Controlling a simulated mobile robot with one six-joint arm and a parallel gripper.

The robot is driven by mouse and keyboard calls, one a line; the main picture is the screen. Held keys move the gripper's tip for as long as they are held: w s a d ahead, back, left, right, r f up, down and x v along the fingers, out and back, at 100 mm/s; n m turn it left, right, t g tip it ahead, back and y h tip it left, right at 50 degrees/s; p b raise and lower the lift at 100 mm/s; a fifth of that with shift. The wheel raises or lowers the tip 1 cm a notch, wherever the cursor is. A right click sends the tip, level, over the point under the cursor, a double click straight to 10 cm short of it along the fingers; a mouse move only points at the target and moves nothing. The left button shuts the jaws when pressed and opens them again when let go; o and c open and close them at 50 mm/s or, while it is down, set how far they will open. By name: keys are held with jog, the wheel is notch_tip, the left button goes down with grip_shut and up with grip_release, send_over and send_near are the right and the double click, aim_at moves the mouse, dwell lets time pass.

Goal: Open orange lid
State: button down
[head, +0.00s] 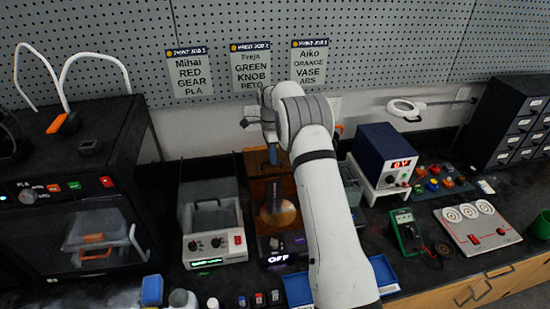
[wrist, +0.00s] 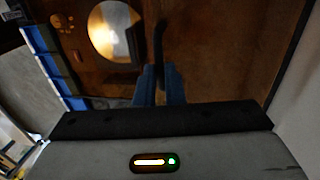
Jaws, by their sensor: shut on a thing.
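The orange lid (head: 257,165) is a see-through brown-orange panel on the machine with the "OFF" display (head: 279,258), left of my arm in the head view. In the wrist view the lid (wrist: 225,55) fills most of the picture, with a bright round disc (wrist: 113,32) seen through it. A dark, bar-like handle (wrist: 159,35) runs to my blue fingers. My gripper (wrist: 160,75) is shut on this handle; it also shows at the upper part of the lid in the head view (head: 272,155). My arm hides the lid's right side, and I cannot tell its exact angle.
A grey machine with a clear-lidded basin (head: 212,245) stands close on the left. A blue power supply (head: 384,153) is to the right. Blue trays (head: 298,289) lie in front. The pegboard wall with paper job cards (head: 189,76) rises behind.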

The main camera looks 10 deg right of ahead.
dwell(0.3)
jog(key=c, duration=1.5)
grip_release()
jog(key=r, duration=0.2)
jog(key=w+r+b, duration=0.1)
jog(key=r, duration=0.4)
jog(key=shift+w+r, duration=0.3)
jog(key=shift+r, duration=0.05)
jog(key=shift+r, duration=0.1)
